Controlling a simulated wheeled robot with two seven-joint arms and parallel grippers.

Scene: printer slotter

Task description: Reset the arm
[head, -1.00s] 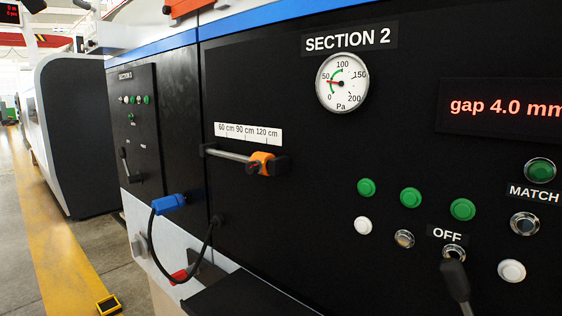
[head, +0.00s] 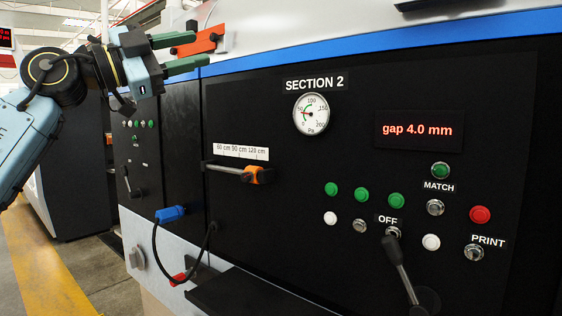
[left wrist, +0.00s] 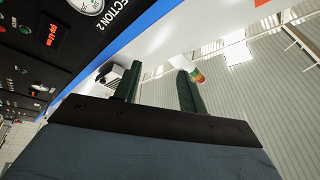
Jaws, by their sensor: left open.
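My left gripper (head: 186,53) is raised at the upper left of the head view, near the top edge of the machine. Its two green fingers are apart. An orange piece shows between or behind them in the picture; I cannot tell how far behind it lies. In the left wrist view the open fingers (left wrist: 158,90) have nothing between them and point past the machine's top towards the ceiling and wall. My right gripper is in neither view.
The black SECTION 2 panel (head: 300,230) fills the right side, with a gauge (head: 311,114), a gap display (head: 419,130), buttons and a lever (head: 400,265). An orange slider (head: 258,175) sits on a rail. A blue plug (head: 170,214) has a black cable. Yellow-marked floor lies left.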

